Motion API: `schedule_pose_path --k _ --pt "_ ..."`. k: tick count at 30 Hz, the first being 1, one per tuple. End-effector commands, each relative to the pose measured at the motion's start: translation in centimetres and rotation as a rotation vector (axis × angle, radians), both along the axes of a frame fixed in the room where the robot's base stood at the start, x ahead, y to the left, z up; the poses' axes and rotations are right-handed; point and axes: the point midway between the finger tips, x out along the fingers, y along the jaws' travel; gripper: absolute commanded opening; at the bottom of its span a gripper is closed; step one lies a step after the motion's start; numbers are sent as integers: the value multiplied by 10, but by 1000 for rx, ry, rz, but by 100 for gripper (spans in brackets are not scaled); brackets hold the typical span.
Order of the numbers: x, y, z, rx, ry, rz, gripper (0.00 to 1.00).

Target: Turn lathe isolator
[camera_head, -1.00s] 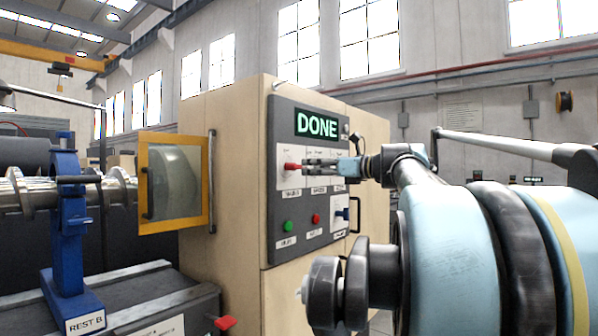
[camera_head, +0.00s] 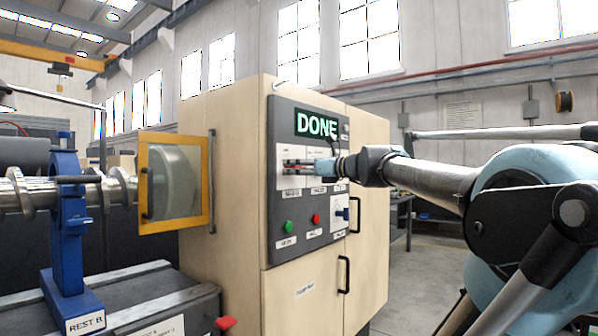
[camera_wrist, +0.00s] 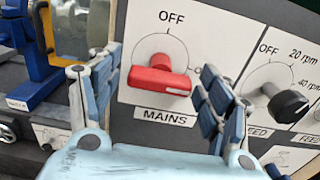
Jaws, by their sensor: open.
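The red switch handle (camera_wrist: 160,76) sits on the MAINS dial in the wrist view. Its bar lies nearly level, slightly tilted, below the word OFF. My gripper (camera_wrist: 150,100) is open, with one blue finger pad on each side of the handle. A gap shows on both sides, and I see no contact. In the head view my gripper (camera_head: 308,165) reaches the upper dials of the grey control panel (camera_head: 283,205) from the right. The display (camera_head: 317,125) above reads DONE.
A black speed knob (camera_wrist: 288,102) stands close right of my right finger. Green (camera_head: 289,227) and red (camera_head: 316,218) buttons and a blue-handled switch (camera_head: 341,214) sit lower on the panel. A yellow-framed guard (camera_head: 147,185) and a blue rest (camera_head: 68,230) stand left.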

Motion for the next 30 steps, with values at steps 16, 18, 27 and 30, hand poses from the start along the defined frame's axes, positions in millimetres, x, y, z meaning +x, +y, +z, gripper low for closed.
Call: schedule_pose_path --k 16,18,27,30 --pt "2 2 0 0 0 -1 35" --pt "2 2 0 0 0 -1 27" --pt "2 1 0 -13 -17 -2 27" --pt "3 2 0 -33 -42 -3 27"
